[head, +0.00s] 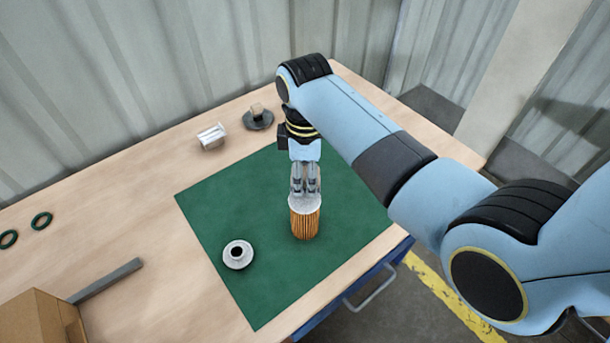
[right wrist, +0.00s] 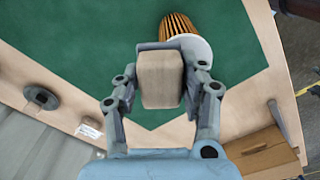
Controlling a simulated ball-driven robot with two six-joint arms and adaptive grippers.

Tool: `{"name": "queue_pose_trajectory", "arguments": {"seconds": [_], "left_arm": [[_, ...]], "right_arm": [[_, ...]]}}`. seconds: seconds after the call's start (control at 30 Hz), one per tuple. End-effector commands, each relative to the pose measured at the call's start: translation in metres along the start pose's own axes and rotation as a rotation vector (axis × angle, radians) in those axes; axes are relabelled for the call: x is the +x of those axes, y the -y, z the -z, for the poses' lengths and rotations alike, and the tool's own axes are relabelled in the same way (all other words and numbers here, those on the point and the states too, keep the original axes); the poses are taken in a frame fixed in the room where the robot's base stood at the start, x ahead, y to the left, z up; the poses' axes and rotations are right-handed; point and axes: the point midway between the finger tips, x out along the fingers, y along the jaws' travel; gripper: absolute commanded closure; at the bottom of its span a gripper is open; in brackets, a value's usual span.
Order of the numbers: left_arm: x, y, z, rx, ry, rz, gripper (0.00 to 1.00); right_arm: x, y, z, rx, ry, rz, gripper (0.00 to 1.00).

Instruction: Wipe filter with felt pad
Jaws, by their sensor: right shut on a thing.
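The filter (head: 304,222) is an orange pleated cylinder with a white end cap, upright on the green mat. It also shows in the right wrist view (right wrist: 178,27), partly behind what I hold. My right gripper (head: 305,189) is directly over the filter's cap in the head view. In the right wrist view the right gripper (right wrist: 161,88) is shut on a beige block, the felt pad (right wrist: 160,79). The pad overlaps the cap there; I cannot tell whether they touch. The fingers hide the pad in the head view. My left gripper is not in view.
A white round part with a dark hole (head: 238,255) lies on the mat (head: 215,205). A dark dish with a small brown block (head: 258,122) and a white holder (head: 211,137) stand behind. Green rings (head: 42,220), a grey bar (head: 106,280) and a cardboard box (head: 35,322) are left.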

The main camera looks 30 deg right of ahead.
Motion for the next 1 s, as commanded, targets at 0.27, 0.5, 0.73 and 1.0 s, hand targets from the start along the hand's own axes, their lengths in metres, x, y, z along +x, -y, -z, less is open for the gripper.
{"name": "queue_pose_trajectory", "arguments": {"seconds": [0.27, 0.5, 0.73, 1.0], "left_arm": [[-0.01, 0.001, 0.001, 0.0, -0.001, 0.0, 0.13], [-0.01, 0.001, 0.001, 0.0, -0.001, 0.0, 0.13], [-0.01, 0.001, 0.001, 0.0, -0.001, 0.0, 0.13], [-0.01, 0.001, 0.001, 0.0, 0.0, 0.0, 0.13]], "right_arm": [[-0.033, -0.001, 0.001, 0.0, -0.003, -0.003, 0.89], [-0.052, 0.0, 0.001, 0.0, -0.002, -0.002, 0.89], [-0.053, 0.0, 0.001, 0.0, -0.001, 0.0, 0.89], [-0.062, -0.001, 0.001, 0.0, -0.003, -0.003, 0.89]]}}
